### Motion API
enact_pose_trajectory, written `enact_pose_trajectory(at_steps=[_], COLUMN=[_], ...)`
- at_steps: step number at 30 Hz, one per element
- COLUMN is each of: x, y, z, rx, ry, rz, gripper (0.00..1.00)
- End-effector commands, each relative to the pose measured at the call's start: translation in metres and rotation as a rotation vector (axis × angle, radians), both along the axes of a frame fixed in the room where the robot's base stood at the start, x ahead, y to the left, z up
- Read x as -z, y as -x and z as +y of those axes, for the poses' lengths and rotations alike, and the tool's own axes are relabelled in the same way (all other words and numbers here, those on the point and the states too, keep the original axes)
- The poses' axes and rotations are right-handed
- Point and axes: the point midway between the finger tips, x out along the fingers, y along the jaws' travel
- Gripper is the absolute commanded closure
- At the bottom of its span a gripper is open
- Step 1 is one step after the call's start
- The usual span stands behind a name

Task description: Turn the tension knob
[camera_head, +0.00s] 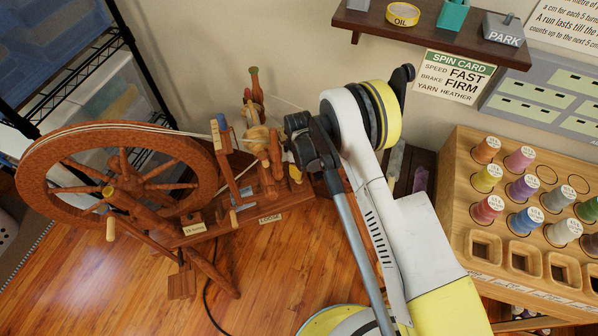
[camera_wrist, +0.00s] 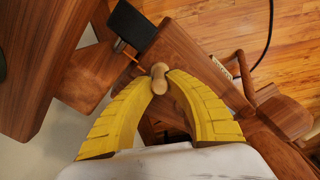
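A pale wooden knob (camera_wrist: 158,78), which I take to be the tension knob, sits on the brown wooden frame in the wrist view. My gripper (camera_wrist: 160,80) has its two yellow fingers drawn in, with one tip on each side of this knob. No clear gap shows between tips and knob, so it looks shut on it. In the head view the spinning wheel (camera_head: 37,176) stands at left, with its upright parts beside my wrist.
A dark wooden post (camera_wrist: 50,65) stands close left of the fingers. A black block (camera_wrist: 131,24) is just above them. The thread rack (camera_head: 456,208) stands right of my arm, and a shelf (camera_head: 440,36) hangs above. A black cable (camera_head: 207,300) lies on the floor.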

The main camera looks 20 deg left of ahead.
Motion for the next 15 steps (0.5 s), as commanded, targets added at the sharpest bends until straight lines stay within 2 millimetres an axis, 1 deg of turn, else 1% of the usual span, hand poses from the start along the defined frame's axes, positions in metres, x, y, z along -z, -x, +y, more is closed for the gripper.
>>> enact_pose_trajectory(at_steps=[4,10,15], x=[-0.0001,-0.0002,-0.0002], y=[0.0,-0.0001,-0.0001], z=[0.0,0.0001,0.0001], rx=[0.041,0.224,0.264], ry=[0.0,0.0,0.0], rz=[0.0,0.0,0.0], gripper=[1.0,1.0,1.0])
